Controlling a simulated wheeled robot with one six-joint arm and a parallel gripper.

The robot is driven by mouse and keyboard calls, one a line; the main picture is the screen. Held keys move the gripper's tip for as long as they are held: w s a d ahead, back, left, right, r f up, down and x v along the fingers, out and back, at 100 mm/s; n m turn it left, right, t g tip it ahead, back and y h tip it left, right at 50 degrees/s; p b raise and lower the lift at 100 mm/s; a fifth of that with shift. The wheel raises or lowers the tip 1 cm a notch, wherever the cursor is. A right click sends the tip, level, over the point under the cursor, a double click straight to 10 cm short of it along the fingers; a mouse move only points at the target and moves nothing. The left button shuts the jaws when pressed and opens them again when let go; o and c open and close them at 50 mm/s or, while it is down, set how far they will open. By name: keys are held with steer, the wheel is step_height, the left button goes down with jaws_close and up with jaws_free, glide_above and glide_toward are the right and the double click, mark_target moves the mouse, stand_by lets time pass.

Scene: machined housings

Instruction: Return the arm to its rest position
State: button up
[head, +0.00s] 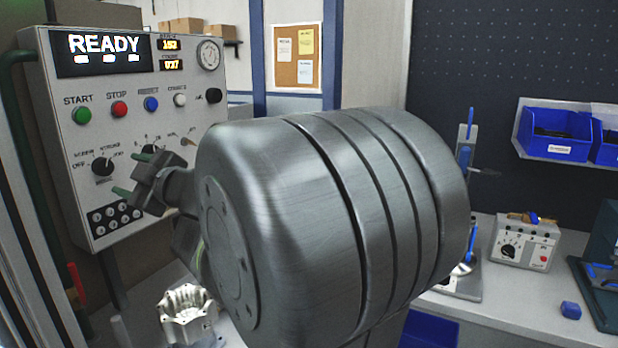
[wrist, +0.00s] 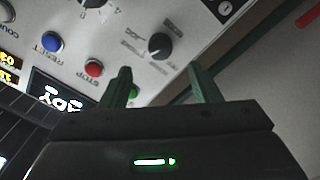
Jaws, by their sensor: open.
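My gripper (head: 128,173) is open and empty. In the head view it is in front of the lower middle of the control panel (head: 215,110), with its dark green fingers pointing left. A large grey link of my own arm fills the middle of the head view and hides part of the panel and bench. In the wrist view my gripper (wrist: 158,72) shows two separate fingers with the panel face beyond them, seen rotated. A green button (wrist: 134,92) shows between the fingers, partly hidden. I cannot tell whether the fingertips touch the panel.
The panel display (head: 104,48) reads READY. A silver machined housing (head: 188,312) stands below the gripper. On the right bench are a small control box (head: 524,243), a blue block (head: 571,310) and a dark fixture (head: 600,270). Blue bins (head: 555,130) are on the back wall.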

mark_target(107, 168)
steer(key=x, duration=0.8)
steer(key=shift+w+a, duration=0.1)
steer(key=shift+a, duration=0.15)
steer(key=m+p, duration=0.3)
steer(key=shift+d+r+m, duration=0.25)
steer(key=shift+m, duration=0.15)
steer(key=shift+a+f+m+p, duration=0.1)
steer(key=shift+m+p, duration=1)
steer(key=m+p, duration=0.2)
steer(key=m, duration=0.1)
steer(key=shift+p, duration=0.3)
steer(key=b+v, duration=0.2)
steer(key=v, duration=1.1)
steer(key=shift+f, duration=0.2)
